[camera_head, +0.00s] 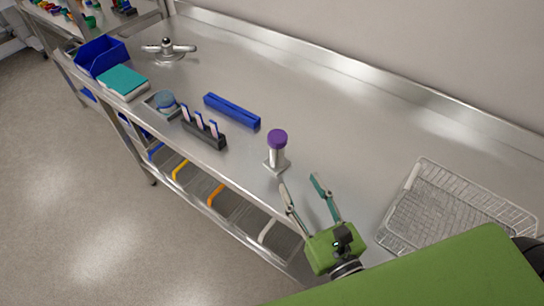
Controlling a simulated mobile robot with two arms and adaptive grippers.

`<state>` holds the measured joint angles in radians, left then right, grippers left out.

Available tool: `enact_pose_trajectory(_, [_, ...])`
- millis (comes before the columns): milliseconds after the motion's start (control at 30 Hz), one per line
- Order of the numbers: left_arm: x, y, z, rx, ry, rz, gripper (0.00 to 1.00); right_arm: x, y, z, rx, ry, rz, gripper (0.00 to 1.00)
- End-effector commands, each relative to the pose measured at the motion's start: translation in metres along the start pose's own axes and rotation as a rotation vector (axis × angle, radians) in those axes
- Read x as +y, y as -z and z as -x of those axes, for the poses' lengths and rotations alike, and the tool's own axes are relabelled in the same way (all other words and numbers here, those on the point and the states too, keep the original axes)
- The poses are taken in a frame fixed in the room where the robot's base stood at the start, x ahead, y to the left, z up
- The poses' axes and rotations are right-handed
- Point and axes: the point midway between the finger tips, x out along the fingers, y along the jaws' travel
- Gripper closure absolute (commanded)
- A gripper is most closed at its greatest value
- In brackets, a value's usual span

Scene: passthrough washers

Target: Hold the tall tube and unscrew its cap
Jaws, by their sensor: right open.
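The tall tube (275,155) stands upright on the steel bench, in a small square base (277,168). Its purple cap (277,139) sits on top. My right gripper (302,180) is open and empty, with its fingers spread just in front of and to the right of the tube, apart from it. My left gripper is not in view.
A wire basket (450,209) lies to the right. The bench behind the tube is clear.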

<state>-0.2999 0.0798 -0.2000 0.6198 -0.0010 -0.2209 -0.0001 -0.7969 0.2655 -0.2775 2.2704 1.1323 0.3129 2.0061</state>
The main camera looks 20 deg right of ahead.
Motion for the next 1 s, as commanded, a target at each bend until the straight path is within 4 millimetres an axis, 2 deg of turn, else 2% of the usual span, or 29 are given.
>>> enact_pose_trajectory(167, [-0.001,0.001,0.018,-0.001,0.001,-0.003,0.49,-0.002,-0.007,-0.028,-0.005,0.008,-0.002,0.56])
enact_pose_trajectory(400, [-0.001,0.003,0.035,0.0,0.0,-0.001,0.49,-0.001,-0.004,-0.07,-0.003,0.004,-0.002,0.56])
enact_pose_trajectory(667, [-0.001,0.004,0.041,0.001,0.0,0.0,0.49,0.0,-0.002,-0.089,-0.001,0.002,-0.001,0.56])
enact_pose_trajectory(867, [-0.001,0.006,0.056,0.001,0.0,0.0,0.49,0.002,-0.004,-0.118,-0.002,0.001,-0.001,0.56])
enact_pose_trajectory(1000, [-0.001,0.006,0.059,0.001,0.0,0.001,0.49,0.002,-0.001,-0.133,-0.001,0.001,-0.002,0.56])
